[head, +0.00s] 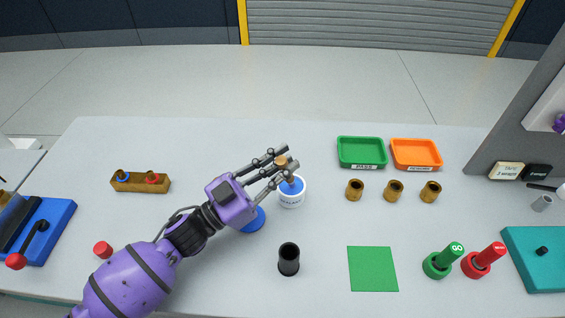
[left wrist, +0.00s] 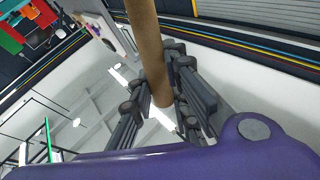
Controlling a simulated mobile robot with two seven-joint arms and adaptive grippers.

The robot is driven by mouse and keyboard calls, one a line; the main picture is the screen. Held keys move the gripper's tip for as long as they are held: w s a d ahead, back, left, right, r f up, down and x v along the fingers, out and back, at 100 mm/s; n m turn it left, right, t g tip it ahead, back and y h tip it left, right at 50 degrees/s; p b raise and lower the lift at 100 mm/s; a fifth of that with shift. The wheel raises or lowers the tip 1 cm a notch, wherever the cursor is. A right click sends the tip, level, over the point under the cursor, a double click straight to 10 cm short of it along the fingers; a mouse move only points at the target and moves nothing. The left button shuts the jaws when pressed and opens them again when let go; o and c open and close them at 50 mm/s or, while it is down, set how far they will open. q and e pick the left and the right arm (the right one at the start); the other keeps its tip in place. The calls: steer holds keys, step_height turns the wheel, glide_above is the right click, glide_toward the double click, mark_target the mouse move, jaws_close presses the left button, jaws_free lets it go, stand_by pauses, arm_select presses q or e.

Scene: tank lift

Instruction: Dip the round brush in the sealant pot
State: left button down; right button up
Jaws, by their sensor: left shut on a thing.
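My left gripper (head: 280,168) is shut on the brush, whose wooden handle (head: 281,160) shows its top end between the fingers. In the left wrist view the brown handle (left wrist: 150,55) runs between the dark fingers (left wrist: 160,95). The white sealant pot (head: 291,198) with blue inside stands on the table just below the fingers. The brush's lower end is at the pot's mouth in the picture, but the fingers partly hide it. I cannot tell how deep it is or whether it touches the sealant. My right gripper is not in view.
A blue disc (head: 253,219) lies left of the pot, partly under my arm. A black cup (head: 289,260) stands in front. Green (head: 361,152) and orange (head: 415,153) trays are at the back right, with brown bushings (head: 355,190) before them. A green mat (head: 372,269) lies front right.

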mark_target(282, 157)
arm_select(q)
steer(key=shift+f, duration=0.15)
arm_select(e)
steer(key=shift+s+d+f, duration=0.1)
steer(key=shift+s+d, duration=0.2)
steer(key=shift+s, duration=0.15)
arm_select(q)
steer(key=shift+f, duration=0.1)
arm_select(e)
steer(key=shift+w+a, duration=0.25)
arm_select(q)
steer(key=shift+r+p, duration=0.4)
steer(key=shift+r, duration=0.25)
steer(key=shift+r+p, duration=1.15)
steer(key=shift+r, duration=1.55)
steer(key=shift+r+p, duration=0.35)
steer(key=shift+r, duration=0.05)
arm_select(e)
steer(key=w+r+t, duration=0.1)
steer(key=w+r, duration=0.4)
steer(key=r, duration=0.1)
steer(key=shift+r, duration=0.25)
arm_select(q)
steer(key=shift+f, duration=0.1)
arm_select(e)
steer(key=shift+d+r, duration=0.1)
